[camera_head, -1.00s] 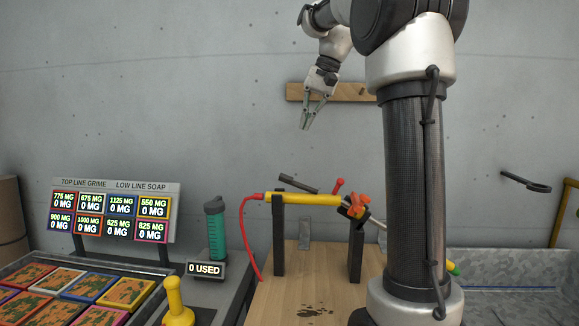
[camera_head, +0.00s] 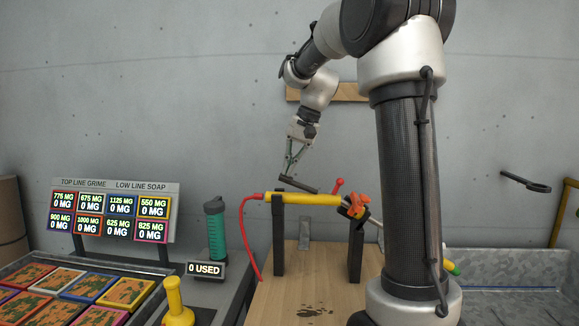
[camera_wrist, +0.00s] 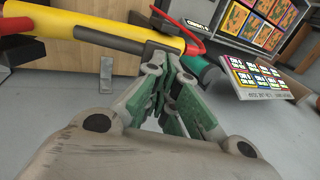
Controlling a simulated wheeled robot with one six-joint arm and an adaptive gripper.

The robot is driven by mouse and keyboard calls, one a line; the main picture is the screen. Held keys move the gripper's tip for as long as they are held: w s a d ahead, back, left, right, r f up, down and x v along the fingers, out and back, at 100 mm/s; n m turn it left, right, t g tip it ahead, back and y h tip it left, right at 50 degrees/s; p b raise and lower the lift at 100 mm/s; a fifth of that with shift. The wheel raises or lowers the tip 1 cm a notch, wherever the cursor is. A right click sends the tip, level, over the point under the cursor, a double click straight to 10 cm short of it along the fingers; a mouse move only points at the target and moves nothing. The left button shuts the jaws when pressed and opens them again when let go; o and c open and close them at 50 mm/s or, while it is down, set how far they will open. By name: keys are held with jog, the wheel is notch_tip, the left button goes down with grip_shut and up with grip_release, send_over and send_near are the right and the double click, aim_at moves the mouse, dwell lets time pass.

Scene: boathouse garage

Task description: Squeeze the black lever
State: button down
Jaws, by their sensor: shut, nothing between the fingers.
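The black lever (camera_head: 299,184) is a dark bar that slants above the yellow wand (camera_head: 310,199), which rests across two dark uprights. My gripper (camera_head: 287,174) points down, its shut fingertips close to the lever's raised left end. I cannot tell whether they touch it. In the wrist view my gripper (camera_wrist: 178,65) has its green-padded fingers together. The yellow wand (camera_wrist: 110,30) runs just beyond the fingertips, and the lever is partly hidden beside them.
A red hose (camera_head: 243,235) curves down from the wand's left end. A red knob (camera_head: 338,184) and orange part (camera_head: 357,203) sit to the right. A green bottle (camera_head: 216,235) and sign board (camera_head: 115,185) stand left. The wooden bench (camera_head: 320,290) is largely clear in front.

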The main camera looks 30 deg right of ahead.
jog(key=shift+w+a+f+h, duration=0.15)
jog(key=shift+a+f+h, duration=0.25)
jog(key=shift+w+a+f+g+h, duration=0.15)
jog(key=shift+f+g+h, duration=0.15)
jog(key=shift+f+g, duration=0.1)
jog(key=shift+w+a+f+g+h, duration=0.15)
jog(key=shift+f+g+h, duration=0.15)
jog(key=shift+f, duration=0.1)
jog(key=shift+r, duration=0.15)
dwell(2.1)
jog(key=shift+r, duration=0.7)
notch_tip(320, 180, up, 12)
jog(key=s+d, duration=0.1)
jog(key=shift+d, duration=0.25)
dwell(0.5)
